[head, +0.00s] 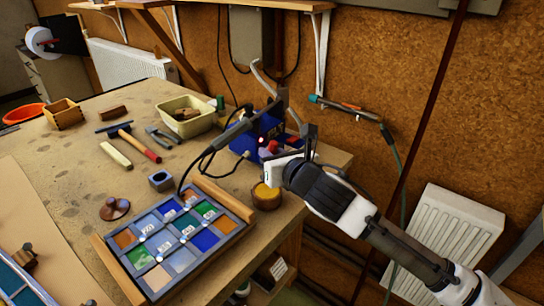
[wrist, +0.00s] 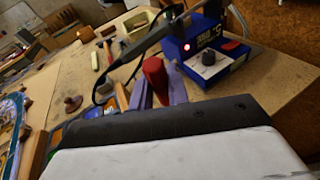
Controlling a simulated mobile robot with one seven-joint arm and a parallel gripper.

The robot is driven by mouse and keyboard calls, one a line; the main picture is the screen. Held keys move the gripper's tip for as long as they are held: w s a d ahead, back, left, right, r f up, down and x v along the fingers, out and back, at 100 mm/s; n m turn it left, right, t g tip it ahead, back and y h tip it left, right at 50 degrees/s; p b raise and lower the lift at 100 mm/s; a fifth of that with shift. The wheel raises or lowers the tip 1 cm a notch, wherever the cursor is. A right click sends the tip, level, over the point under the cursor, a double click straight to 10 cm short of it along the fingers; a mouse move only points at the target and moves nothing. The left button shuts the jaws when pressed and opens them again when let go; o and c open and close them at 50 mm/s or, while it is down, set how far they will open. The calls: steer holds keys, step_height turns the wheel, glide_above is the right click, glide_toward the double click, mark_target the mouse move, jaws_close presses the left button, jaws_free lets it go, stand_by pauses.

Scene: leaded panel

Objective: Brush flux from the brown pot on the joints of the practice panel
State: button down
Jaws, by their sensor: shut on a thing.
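The practice panel (head: 180,240) lies on the bench, a dark-framed grid of coloured glass panes with shiny spots at several joints and wooden strips along its sides. The brown pot (head: 266,196), with a yellowish top, stands right of the panel near the bench edge. My gripper (head: 282,156) is above and slightly right of the pot. In the wrist view my gripper (wrist: 158,88) is shut on a red-handled tool (wrist: 154,72), seemingly the brush. Its red end also shows in the head view (head: 273,147). Its bristles are hidden, so I cannot tell whether they touch anything.
A blue soldering station (head: 250,142) with a lit red light stands behind the pot, and a black cable (head: 212,150) arcs towards the panel. A small grey block (head: 161,180), a brown knobbed object (head: 115,208), a hammer (head: 140,145) and a cream tray (head: 186,112) lie further left.

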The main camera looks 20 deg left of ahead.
mark_target(271, 141)
steer(key=shift+r+p, duration=1.25)
steer(key=shift+r, duration=1)
